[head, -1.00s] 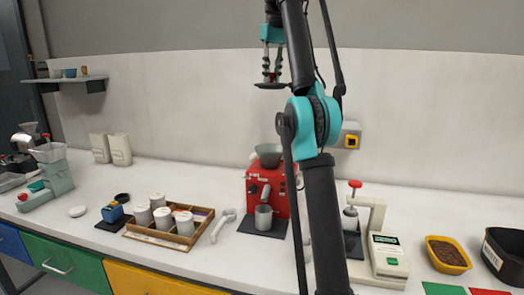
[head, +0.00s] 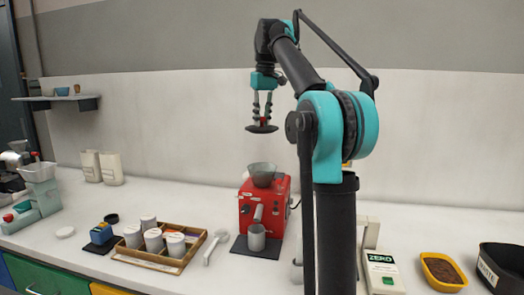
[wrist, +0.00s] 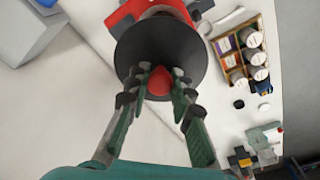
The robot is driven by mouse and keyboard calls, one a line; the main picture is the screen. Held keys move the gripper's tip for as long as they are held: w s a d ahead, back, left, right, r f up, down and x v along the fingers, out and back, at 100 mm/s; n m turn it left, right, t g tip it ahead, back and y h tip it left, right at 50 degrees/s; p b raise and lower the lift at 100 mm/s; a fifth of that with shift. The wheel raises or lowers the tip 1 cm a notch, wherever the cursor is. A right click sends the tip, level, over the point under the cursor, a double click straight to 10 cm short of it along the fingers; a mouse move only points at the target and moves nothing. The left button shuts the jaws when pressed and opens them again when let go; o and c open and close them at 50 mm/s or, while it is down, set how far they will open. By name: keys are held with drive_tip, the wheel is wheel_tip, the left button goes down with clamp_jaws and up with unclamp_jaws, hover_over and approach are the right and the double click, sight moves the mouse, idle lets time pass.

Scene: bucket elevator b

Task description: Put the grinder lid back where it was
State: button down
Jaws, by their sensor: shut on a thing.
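The grinder lid (head: 262,129) is a dark round disc with a red knob. My gripper (head: 263,117) is shut on the knob and holds the lid roughly level in the air. The red grinder (head: 262,208) stands on the counter with an uncovered grey hopper (head: 262,174) on top. In the head view the lid is above the hopper with a clear gap. In the wrist view the lid (wrist: 136,45) hides the hopper, its red knob (wrist: 160,83) shows between my fingers (wrist: 160,90), and part of the red grinder (wrist: 178,10) shows behind it.
A wooden tray of canisters (head: 184,262) and a white-handled tool (head: 214,246) lie left of the grinder. A metal cup (head: 256,238) stands at its front. A scale (head: 382,272), a yellow tub (head: 441,270) and a black waste bin (head: 502,268) are on the right. The wall is behind.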

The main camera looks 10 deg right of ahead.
wheel_tip(320, 180, down, 11)
drive_tip(key=shift+f, duration=0.2)
idle(0.3)
drive_tip(key=shift+f, duration=0.45)
drive_tip(key=shift+f, duration=0.15)
drive_tip(key=c, duration=1.3)
unclamp_jaws()
drive_tip(key=r, duration=0.4)
drive_tip(key=s+r, duration=0.1)
drive_tip(key=r, duration=0.8)
drive_tip(key=shift+s+d+r, duration=0.1)
drive_tip(key=shift+s+d, duration=0.05)
drive_tip(key=shift+d, duration=0.15)
